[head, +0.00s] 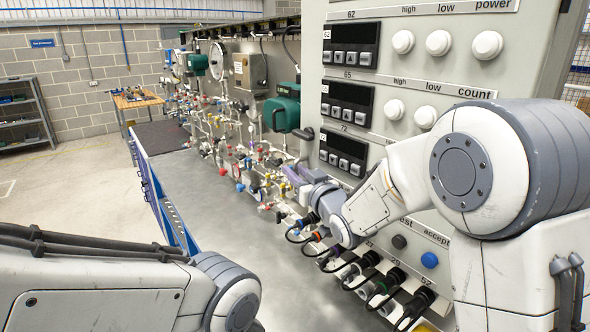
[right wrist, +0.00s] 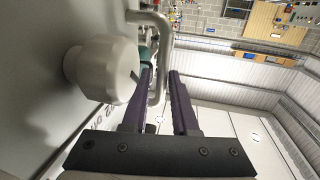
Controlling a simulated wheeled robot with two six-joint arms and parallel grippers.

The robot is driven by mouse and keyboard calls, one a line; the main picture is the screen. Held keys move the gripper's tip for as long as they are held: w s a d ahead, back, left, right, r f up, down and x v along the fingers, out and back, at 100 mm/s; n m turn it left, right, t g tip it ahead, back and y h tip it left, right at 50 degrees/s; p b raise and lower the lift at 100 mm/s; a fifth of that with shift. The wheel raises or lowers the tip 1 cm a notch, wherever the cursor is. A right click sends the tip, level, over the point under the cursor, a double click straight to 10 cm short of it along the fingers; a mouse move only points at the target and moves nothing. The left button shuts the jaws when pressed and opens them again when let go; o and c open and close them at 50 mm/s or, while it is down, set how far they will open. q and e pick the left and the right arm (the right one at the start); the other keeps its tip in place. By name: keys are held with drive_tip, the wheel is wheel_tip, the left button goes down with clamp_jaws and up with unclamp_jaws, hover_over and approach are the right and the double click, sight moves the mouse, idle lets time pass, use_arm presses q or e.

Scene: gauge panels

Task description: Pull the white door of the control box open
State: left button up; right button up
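A pale panel front (head: 385,75) with displays and white knobs stands at the right of the head view. I cannot tell which part of it is the white door. In the right wrist view a pale flat surface (right wrist: 50,40) fills the left side, with a bent metal handle (right wrist: 154,32) on it. My right gripper (right wrist: 160,72) is open, its two dark purple fingers apart with the handle's bar between them. Whether they touch it is unclear. In the head view the right gripper (head: 296,174) is beside the panel's left edge, partly hidden. My left gripper is out of view.
A white knob (right wrist: 102,75) sits close to the left finger. Black cable plugs (head: 362,264) line the panel's lower edge. Pipes and valves (head: 235,150) crowd the wall to the left. The grey bench top (head: 190,205) has bare room.

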clamp_jaws()
idle(1.4)
